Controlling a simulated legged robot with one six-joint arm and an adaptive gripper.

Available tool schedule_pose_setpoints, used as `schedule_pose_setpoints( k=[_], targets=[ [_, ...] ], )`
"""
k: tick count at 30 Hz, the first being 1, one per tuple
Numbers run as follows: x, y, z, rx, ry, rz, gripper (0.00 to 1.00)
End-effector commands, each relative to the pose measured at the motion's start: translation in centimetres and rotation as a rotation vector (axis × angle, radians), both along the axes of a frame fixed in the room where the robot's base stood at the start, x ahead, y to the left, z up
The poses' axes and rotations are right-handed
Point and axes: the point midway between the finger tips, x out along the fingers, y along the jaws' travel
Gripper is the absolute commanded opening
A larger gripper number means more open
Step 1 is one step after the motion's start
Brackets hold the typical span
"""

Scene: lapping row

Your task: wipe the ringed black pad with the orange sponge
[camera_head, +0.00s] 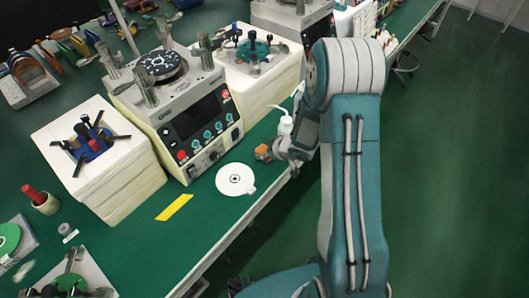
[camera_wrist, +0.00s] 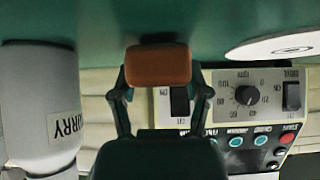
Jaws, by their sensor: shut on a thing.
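An orange sponge (camera_head: 262,153) is held at the tip of my gripper (camera_head: 274,152), over the green bench near its front edge. In the wrist view the sponge (camera_wrist: 158,65) sits between the two dark fingers of my gripper (camera_wrist: 160,82), which are shut on its sides. A flat white disc (camera_head: 235,179) with a black ring at its centre lies on the bench left of and below the sponge. Part of this disc (camera_wrist: 285,46) shows at the upper right of the wrist view, apart from the sponge. A black round plate with pale spots (camera_head: 162,65) lies on top of the lapping machine.
The lapping machine (camera_head: 190,120) stands close behind the disc, its control panel (camera_wrist: 245,110) near my gripper. A white bottle (camera_head: 285,127) stands close by; it is large at left in the wrist view (camera_wrist: 35,105). A yellow strip (camera_head: 174,207) lies on the bench (camera_head: 205,225).

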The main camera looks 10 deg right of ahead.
Motion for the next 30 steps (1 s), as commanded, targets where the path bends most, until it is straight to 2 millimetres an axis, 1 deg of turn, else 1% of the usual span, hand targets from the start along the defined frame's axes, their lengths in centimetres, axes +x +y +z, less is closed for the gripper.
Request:
schedule_pose_setpoints(
  k=[5,14,15,18,22,25,30],
  targets=[
    [-0.1,-0.2,3.0,-0.001,-0.007,-0.001,0.32],
    [-4.2,-3.3,8.9,-0.002,-0.008,-0.004,0.32],
    [-5.2,-4.1,9.2,-0.001,-0.005,-0.006,0.32],
    [-7.2,-5.6,10.2,-0.001,-0.005,-0.006,0.32],
    [-9.3,-7.0,11.3,-0.001,-0.003,-0.005,0.32],
    [-10.3,-7.8,11.9,-0.001,-0.003,-0.004,0.32],
    [-11.2,-8.3,12.3,0.001,-0.002,-0.001,0.32]
  ],
)
